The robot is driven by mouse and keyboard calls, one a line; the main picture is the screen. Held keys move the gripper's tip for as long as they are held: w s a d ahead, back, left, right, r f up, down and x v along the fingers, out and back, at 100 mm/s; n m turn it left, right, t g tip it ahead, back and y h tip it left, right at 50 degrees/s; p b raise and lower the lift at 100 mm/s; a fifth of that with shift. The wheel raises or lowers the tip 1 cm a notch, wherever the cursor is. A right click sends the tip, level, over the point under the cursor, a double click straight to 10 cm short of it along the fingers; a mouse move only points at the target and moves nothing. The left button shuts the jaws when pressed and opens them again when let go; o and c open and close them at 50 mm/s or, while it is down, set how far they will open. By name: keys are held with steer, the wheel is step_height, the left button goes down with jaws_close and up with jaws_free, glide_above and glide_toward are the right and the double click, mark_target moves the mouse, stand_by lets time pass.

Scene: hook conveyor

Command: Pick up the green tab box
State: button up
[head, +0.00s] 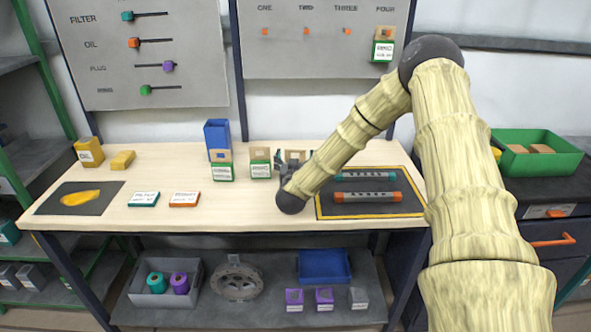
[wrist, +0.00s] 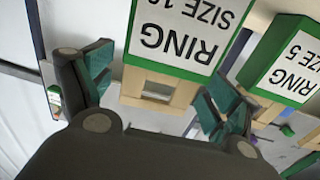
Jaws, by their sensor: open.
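Green boxes with white labels and tan window tabs stand on the bench. In the head view one (head: 222,172) is at the left, with another (head: 260,170) right of it. My gripper (head: 293,160) is open right of these, around a tan tab (head: 296,156) whose box is mostly hidden by it. In the wrist view, upside down, a green box labelled RING (wrist: 184,35) has its tab between my open fingers (wrist: 160,90), with gaps at both sides. A RING SIZE 5 box (wrist: 288,62) stands close by. One more green box (head: 383,50) hangs under FOUR.
A blue bin (head: 217,135) stands behind the leftmost green box. A dark mat (head: 375,206) with two labelled cylinders lies right of my gripper. Teal (head: 143,199) and orange (head: 184,199) labelled items lie front left. The front middle of the bench (head: 240,215) is clear.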

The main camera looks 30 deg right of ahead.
steer(key=c, duration=1.1)
steer(key=shift+r, duration=0.1)
steer(key=shift+r+b, duration=0.5)
steer(key=shift+r, duration=1.1)
steer(key=b+v, duration=0.1)
steer(key=v, duration=0.4)
steer(key=r+b+v, duration=0.1)
steer(key=v, duration=0.4)
steer(key=b+v, duration=0.1)
steer(key=v, duration=0.5)
steer(key=shift+a+r, duration=0.15)
steer(key=shift+r, duration=0.25)
